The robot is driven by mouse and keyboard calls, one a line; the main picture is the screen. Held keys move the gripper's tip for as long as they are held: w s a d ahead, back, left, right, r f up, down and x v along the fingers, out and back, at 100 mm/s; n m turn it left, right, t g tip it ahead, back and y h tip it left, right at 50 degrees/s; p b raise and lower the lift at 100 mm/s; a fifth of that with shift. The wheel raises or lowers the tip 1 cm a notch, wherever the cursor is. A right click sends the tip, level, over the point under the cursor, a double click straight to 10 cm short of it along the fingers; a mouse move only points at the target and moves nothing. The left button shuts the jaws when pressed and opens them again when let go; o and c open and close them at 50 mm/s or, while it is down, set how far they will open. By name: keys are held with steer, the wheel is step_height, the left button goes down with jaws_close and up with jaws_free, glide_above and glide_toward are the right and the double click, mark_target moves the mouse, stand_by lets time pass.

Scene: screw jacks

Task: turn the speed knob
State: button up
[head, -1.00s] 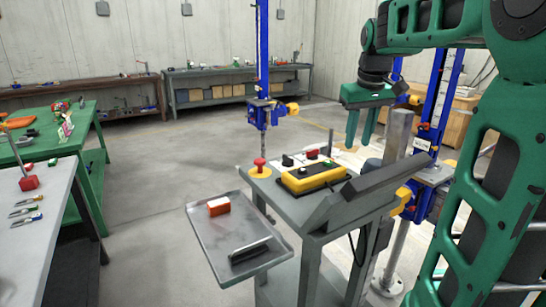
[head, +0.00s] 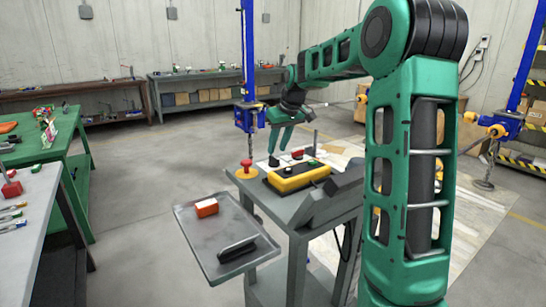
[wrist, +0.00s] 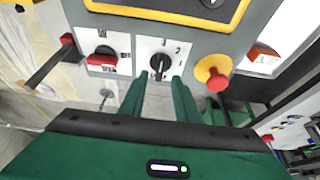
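The speed knob is a black rotary knob (wrist: 159,64) on a white plate marked with numbers, on the grey console top (wrist: 190,50). In the head view the black knob (head: 274,160) is small, at the console's far left side. My gripper (wrist: 159,82) is open, with its two green fingers apart and nothing between them that I can see. Its fingertips point at the knob's plate, one to each side of the knob's near edge. I cannot tell whether they touch it. In the head view my gripper (head: 278,148) hangs pointing down just above the knob.
A red knob (wrist: 102,60) sits left of the black one, and a red mushroom button on a yellow base (wrist: 215,74) sits to its right. A yellow control box (head: 297,178) lies close by. A grey tray (head: 215,240) holds a red-and-white block and a black item.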

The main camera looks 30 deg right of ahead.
mark_target(274, 157)
steer(key=shift+x, duration=2.35)
steer(key=shift+r, duration=0.1)
jaws_close()
